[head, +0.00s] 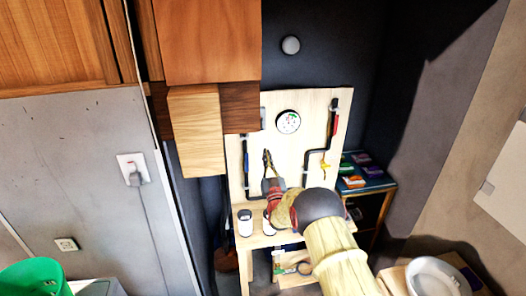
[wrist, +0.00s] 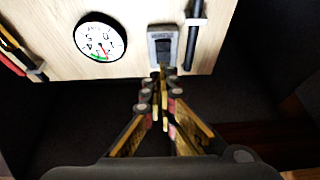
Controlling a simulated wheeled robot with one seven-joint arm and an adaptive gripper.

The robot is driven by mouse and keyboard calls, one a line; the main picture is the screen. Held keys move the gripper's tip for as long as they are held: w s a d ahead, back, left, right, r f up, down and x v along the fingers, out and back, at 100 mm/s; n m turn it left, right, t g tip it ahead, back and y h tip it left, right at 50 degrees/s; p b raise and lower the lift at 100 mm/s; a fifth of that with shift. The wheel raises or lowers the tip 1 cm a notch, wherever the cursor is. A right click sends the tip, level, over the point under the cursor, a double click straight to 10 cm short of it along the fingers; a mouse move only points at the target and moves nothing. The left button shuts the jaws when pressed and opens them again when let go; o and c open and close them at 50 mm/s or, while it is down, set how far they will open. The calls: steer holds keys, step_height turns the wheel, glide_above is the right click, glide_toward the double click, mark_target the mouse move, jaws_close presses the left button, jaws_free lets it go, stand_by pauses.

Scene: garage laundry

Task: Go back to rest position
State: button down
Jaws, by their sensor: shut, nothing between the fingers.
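My gripper (head: 267,155) is in front of the upright light-wood panel (head: 310,105) in the head view. Its fingers are shut with nothing between them. In the wrist view the closed fingertips (wrist: 162,72) lie over the lower edge of a grey switch plate (wrist: 163,45) with a dark centre. I cannot tell whether they touch it. A white round gauge (head: 288,122) is on the panel; it shows upside down in the wrist view (wrist: 101,37). My arm hides part of the bench and lower panel.
A white canister (head: 245,222) stands on the wooden bench left of my arm. An open wooden drawer front (head: 196,130) juts out at upper left. A small shelf (head: 370,186) with colourful boxes is right of the panel. A green bin (head: 35,278) is at lower left.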

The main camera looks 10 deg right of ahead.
steer(key=s+f+g, duration=0.1)
steer(key=f+g, duration=0.2)
steer(key=f, duration=0.4)
steer(key=s+f+g, duration=0.1)
steer(key=f+g, duration=0.2)
steer(key=f, duration=0.4)
steer(key=s+f+g, duration=0.1)
steer(key=f+g, duration=0.2)
steer(key=f, duration=0.4)
steer(key=shift+s+g, duration=0.3)
steer(key=shift+g, duration=0.1)
steer(key=s+r+g+b, duration=0.25)
steer(key=s+g, duration=0.55)
steer(key=s, duration=1.3)
steer(key=s+r+b, duration=0.1)
steer(key=s+r, duration=0.5)
steer(key=s, duration=0.6)
steer(key=s+r+b, duration=0.2)
steer(key=s+r, duration=0.4)
steer(key=s, duration=0.5)
steer(key=s+r+b, duration=0.2)
steer(key=s+r, duration=0.4)
steer(key=s, duration=0.6)
steer(key=shift+s+r, duration=0.15)
steer(key=shift+s, duration=0.2)
